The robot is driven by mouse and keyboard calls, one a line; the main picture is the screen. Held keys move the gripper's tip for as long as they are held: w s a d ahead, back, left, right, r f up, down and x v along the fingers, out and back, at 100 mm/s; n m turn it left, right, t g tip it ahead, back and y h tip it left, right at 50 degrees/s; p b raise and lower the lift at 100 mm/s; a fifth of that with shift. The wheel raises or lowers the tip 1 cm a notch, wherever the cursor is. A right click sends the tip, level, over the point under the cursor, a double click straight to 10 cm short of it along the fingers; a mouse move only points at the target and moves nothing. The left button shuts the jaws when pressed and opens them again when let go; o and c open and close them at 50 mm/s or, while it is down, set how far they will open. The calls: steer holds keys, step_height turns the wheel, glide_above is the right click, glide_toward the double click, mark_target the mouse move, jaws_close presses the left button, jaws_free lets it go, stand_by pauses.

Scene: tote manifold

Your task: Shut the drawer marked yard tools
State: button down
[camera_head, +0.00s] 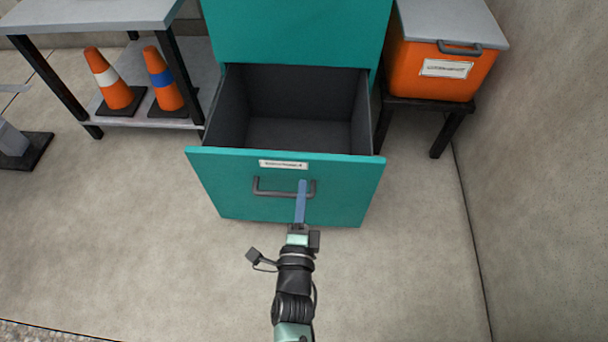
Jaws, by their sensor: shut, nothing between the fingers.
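A teal drawer (230,192) stands pulled out from a teal cabinet (298,30). Its dark inside (290,130) looks empty. A white label (283,164) sits near the front's top edge, but its text is too small to read. A dark bar handle (272,195) is below the label. My gripper (302,184) is shut and empty, with its fingertips in front of the drawer face at the right part of the handle. I cannot tell whether they touch it.
An orange cooler (425,75) with a grey lid stands on a black stand (440,118) to the right. A shelf table (95,15) at left holds two orange cones (113,85). A wall (545,150) bounds the right. The floor (130,230) around the drawer front is clear.

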mark_target(305, 160)
steer(key=shift+w+b, duration=0.75)
steer(key=shift+w, duration=1.95)
steer(key=shift+w, duration=0.15)
